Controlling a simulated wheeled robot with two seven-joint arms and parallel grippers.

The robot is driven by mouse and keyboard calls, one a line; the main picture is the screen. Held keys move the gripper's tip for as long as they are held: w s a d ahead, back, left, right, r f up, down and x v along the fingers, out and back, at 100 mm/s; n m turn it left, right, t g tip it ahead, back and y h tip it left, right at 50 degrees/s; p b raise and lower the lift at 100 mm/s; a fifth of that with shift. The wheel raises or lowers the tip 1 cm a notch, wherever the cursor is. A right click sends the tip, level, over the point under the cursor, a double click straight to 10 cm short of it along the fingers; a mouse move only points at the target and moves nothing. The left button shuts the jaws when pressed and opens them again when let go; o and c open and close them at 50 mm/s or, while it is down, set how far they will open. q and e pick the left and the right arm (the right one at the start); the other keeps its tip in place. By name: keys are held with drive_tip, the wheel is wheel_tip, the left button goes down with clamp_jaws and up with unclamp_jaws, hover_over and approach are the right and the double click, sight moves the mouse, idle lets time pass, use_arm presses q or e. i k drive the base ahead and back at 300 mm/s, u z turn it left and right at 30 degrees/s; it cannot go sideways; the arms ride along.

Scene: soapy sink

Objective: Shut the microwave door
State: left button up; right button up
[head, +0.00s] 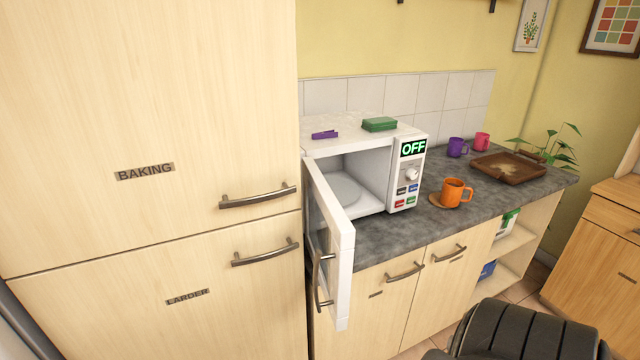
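The white microwave (406,159) stands on the dark grey counter, next to the tall wooden cupboard. Its door (343,262) is wide open, swung out past the counter's front edge toward me. The door's curved metal handle (320,283) is on its left face. The cavity is empty apart from a round plate (345,190). The display reads OFF. A purple item (325,134) and a green block (380,124) lie on top of the microwave. Neither of my grippers is in view.
The tall cupboard (150,110), with BAKING and LARDER labels, stands close on the door's left. An orange mug (455,192) sits on a coaster right of the microwave. Purple (457,147) and pink (482,141) mugs and a wooden tray (508,168) are further right. A black rounded object (525,332) is at the bottom right.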

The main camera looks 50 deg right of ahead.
sight(324, 215)
drive_tip(key=z, duration=0.95)
drive_tip(key=i, duration=0.9)
drive_tip(key=u, duration=0.55)
drive_tip(key=k, duration=1.55)
drive_tip(key=z, duration=0.65)
drive_tip(key=i, duration=0.35)
drive_tip(key=z, duration=0.1)
